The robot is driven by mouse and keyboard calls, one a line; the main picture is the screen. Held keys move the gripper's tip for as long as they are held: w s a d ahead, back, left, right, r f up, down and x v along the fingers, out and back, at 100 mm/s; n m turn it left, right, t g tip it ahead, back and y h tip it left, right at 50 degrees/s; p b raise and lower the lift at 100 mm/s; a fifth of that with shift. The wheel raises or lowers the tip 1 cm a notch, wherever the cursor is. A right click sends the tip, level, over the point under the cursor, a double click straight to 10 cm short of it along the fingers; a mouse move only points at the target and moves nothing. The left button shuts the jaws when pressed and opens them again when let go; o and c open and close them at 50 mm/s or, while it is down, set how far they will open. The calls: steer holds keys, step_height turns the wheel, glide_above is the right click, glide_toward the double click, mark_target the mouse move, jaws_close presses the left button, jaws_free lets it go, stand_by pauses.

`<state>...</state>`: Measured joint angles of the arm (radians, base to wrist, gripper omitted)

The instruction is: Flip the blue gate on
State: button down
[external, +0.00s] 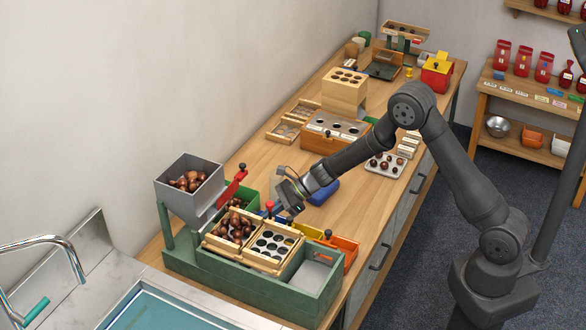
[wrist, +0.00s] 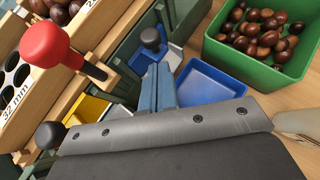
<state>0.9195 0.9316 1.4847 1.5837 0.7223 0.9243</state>
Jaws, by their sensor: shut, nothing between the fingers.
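In the external view my gripper (external: 288,203) is shut and empty, low over the back edge of the green sorting stand (external: 215,262). A blue part, likely the blue gate (external: 279,211), shows beside the fingers, partly hidden by them. In the wrist view a narrow blue-grey bar (wrist: 166,87) stands just beyond the dark housing, near a black knob (wrist: 151,37). I cannot tell whether the gripper touches the gate, or which way the gate is set.
A grey hopper (external: 190,205) with chestnuts stands left, with a red lever (external: 230,188) beside it. Wooden sieve trays (external: 273,248) sit on the stand. A green bin (wrist: 275,75) of chestnuts and a blue tray (wrist: 208,82) lie beyond.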

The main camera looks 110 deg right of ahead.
steer(key=shift+w+r, duration=0.4)
step_height(320, 180, up, 4)
steer(key=shift+f, duration=0.1)
stand_by(0.5)
steer(key=s+r, duration=0.3)
steer(key=s, duration=0.8)
steer(key=shift+s, duration=0.15)
steer(key=shift+f, duration=0.1)
